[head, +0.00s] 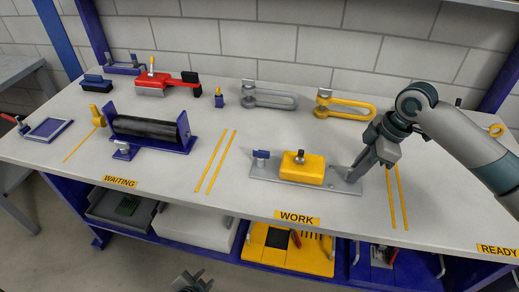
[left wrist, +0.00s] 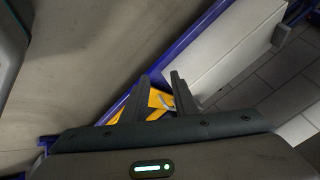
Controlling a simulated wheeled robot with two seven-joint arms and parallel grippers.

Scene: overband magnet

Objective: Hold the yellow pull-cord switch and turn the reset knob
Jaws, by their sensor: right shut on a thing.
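The yellow pull-cord switch (head: 312,174) sits on a long grey base plate (head: 266,171) in the middle of the bench, in the head view. A small dark knob (head: 300,157) stands on top of it, and a blue piece (head: 262,154) is at the plate's left end. My right gripper (head: 353,176) is at the plate's right end, shut on a part there; its fingers hide the exact grip. My left gripper (head: 190,283) is low in front of the bench, away from the switch. In the left wrist view its fingers (left wrist: 158,80) are apart and empty.
A roller in a blue frame (head: 148,130) stands to the left. Grey (head: 268,98) and yellow (head: 345,107) slotted parts and a red tool (head: 170,84) lie behind. Below the bench are a white box (head: 193,226) and a yellow tray (head: 262,262).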

